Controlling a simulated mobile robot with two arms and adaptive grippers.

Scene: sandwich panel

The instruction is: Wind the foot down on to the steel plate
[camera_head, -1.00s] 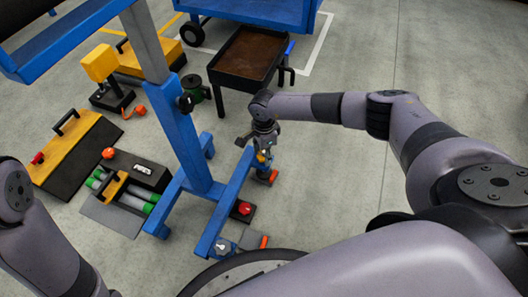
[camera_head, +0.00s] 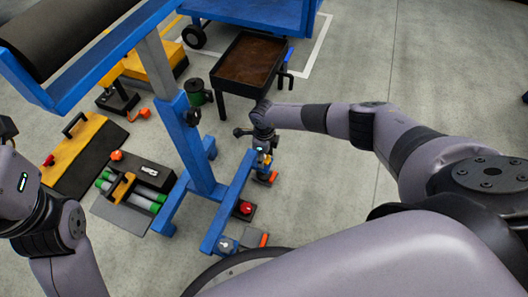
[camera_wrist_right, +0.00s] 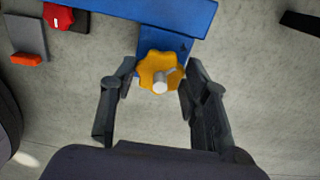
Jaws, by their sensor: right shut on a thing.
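The foot's yellow star knob (camera_wrist_right: 158,70), with a pale stem end at its centre, sits at the end of the blue stand leg (camera_wrist_right: 190,15) in the right wrist view. My right gripper (camera_wrist_right: 160,84) is shut on this knob, with one dark finger on each side. In the head view my right gripper (camera_head: 263,143) is above the far end of the leg. A dark plate with an orange tab (camera_head: 272,177) shows beside that end. The foot's lower end and its gap to the plate are hidden. My left arm is at the left edge, its gripper out of view.
A red knob (camera_head: 246,207) and a grey knob (camera_head: 226,243) sit along the near side of the stand. A rusty tray (camera_head: 250,60) stands behind my right gripper. Toolboxes (camera_head: 85,150) lie to the left.

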